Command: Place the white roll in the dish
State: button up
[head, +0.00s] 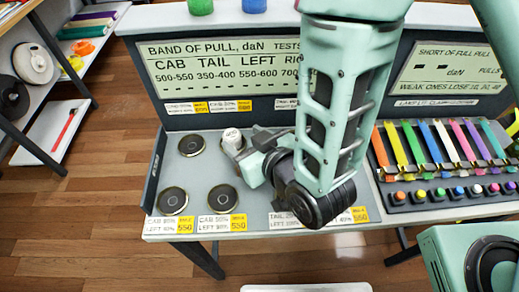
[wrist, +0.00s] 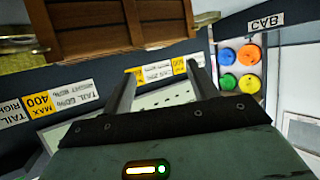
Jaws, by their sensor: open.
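The white roll (head: 232,136) stands upright at the back of the grey bench top in the head view. It appears to stand on a round pad, mostly hidden by the roll and my gripper. Three dark-rimmed round dishes show clearly: one back left (head: 191,145), one front left (head: 173,201) and one front middle (head: 223,198). I cannot tell which is meant. My gripper (head: 250,158) is low over the bench, just right of the roll, partly hidden by my arm. In the wrist view its two fingers (wrist: 162,80) are apart, with no roll visible between them.
A sign panel (head: 230,75) rises behind the bench. A rack of coloured straps (head: 440,145) with a row of knobs stands at the right. A shelf (head: 60,130) is at the left. The wrist view shows a brown wooden box (wrist: 90,25) and coloured discs (wrist: 238,68).

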jog(key=shift+s+d+r+p, duration=0.25)
jog(key=shift+s+r+p, duration=0.15)
jog(key=shift+p, duration=0.4)
jog(key=p+v, duration=0.1)
jog(key=p, duration=0.3)
jog(key=shift+s+d+r, duration=0.25)
jog(key=shift+r, duration=0.05)
jog(key=p+v, duration=0.1)
jog(key=p, duration=0.1)
jog(key=p+v, duration=0.1)
jog(key=shift+s+d+f+p, duration=0.15)
jog(key=shift+s+f+p, duration=0.05)
jog(key=shift+p, duration=0.15)
